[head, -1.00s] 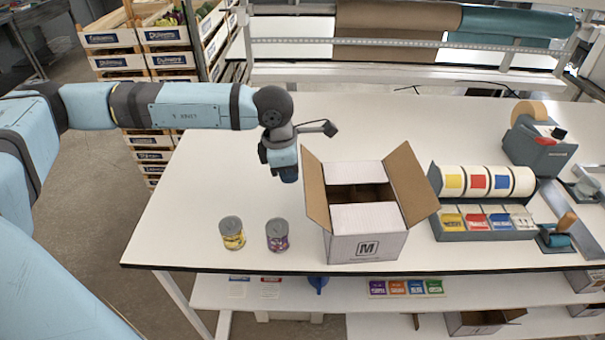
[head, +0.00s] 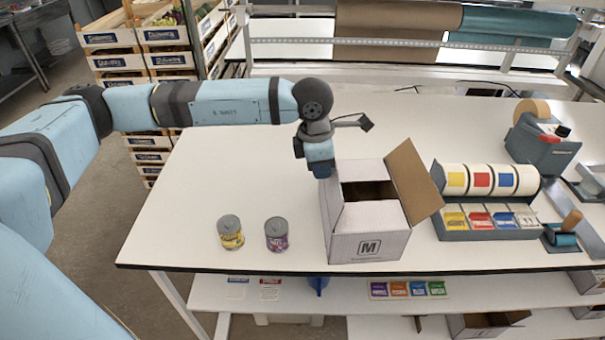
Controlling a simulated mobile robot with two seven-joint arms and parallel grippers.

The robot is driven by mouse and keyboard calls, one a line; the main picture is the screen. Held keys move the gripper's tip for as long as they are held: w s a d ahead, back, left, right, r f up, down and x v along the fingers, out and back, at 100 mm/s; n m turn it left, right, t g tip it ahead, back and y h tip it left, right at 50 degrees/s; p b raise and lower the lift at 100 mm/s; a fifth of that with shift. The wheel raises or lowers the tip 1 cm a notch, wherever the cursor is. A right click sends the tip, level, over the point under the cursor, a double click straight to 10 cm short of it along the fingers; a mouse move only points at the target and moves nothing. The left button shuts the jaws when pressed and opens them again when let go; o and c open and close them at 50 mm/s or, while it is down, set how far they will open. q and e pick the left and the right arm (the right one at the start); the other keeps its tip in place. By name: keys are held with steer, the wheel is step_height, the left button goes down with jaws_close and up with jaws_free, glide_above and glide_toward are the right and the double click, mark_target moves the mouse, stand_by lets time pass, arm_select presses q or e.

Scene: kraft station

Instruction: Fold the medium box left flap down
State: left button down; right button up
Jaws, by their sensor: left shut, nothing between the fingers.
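The medium box (head: 368,247) is a white carton marked M near the table's front edge. Its front flap (head: 370,215) and back flap (head: 362,172) lie folded inward, with a dark gap between them. Its right flap (head: 412,185) stands up and leans outward, showing brown cardboard. The left flap (head: 332,200) no longer leans outward; it shows as a narrow pale strip at the left rim, its exact angle unclear. My left gripper (head: 321,174) is shut and empty, pointing down at the back of this left rim, apparently touching the flap. My right gripper is out of view.
Two cans, one yellow (head: 231,236) and one purple (head: 277,238), stand left of the box. A label roll dispenser (head: 480,232) stands close on the right, with a tape dispenser (head: 540,148) behind it. The table (head: 210,180) is clear at left.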

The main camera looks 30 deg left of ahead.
arm_select(q)
steer(key=shift+w+d, duration=0.25)
steer(key=shift+d, duration=0.1)
steer(key=shift+d+r, duration=0.1)
steer(key=shift+d, duration=0.1)
steer(key=shift+w, duration=0.15)
steer(key=w+d+b, duration=0.1)
steer(key=w+d+f+b, duration=0.1)
steer(key=d, duration=0.1)
steer(key=shift+f+b, duration=0.1)
steer(key=shift+b, duration=0.2)
